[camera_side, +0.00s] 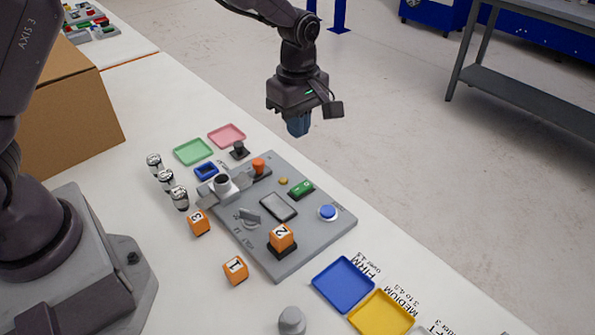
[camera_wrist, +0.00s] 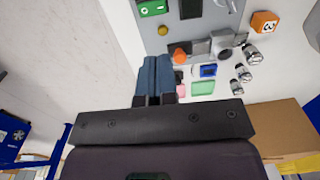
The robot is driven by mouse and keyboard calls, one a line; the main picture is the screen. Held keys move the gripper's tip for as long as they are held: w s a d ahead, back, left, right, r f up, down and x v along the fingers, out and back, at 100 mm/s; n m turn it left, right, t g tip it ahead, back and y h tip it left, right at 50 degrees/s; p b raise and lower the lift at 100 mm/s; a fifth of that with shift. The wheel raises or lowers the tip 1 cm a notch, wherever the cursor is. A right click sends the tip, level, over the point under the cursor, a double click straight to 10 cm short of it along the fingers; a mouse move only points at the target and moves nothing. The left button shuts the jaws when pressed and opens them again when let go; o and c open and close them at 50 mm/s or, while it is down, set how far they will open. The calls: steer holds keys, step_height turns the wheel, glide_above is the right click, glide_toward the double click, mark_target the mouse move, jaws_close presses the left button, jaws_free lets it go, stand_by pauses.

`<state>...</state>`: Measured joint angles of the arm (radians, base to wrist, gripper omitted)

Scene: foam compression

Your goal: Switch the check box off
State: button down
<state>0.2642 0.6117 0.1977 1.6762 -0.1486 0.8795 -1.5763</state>
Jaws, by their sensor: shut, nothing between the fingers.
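The check box is a grey panel (camera_side: 312,236) lying on the white table; part of it shows at the top of the wrist view (camera_wrist: 186,32). A green rocker switch (camera_side: 301,189) with white marks sits near its far edge. The switch is cut by the top edge of the wrist view (camera_wrist: 153,7). Which side of the switch is pressed is too small to tell. My gripper (camera_side: 298,127) has blue fingers, shut and empty, and hangs well above the panel's far side, touching nothing. Its fingers also show in the wrist view (camera_wrist: 154,68).
The panel bears a dark screen (camera_side: 278,207), blue button (camera_side: 327,212), yellow button (camera_side: 283,181), orange knob (camera_side: 258,166) and orange cube 2 (camera_side: 282,237). Blue (camera_side: 343,284) and yellow (camera_side: 381,314) trays lie at the right. A cardboard box (camera_side: 75,105) stands left.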

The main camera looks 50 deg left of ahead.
mark_target(302, 187)
step_height(302, 187, down, 14)
stand_by(0.6)
steer(key=shift+s+f, duration=0.15)
steer(key=shift+f, duration=0.15)
steer(key=shift+w+r, duration=0.35)
steer(key=shift+w, duration=0.45)
steer(key=shift+r, duration=0.1)
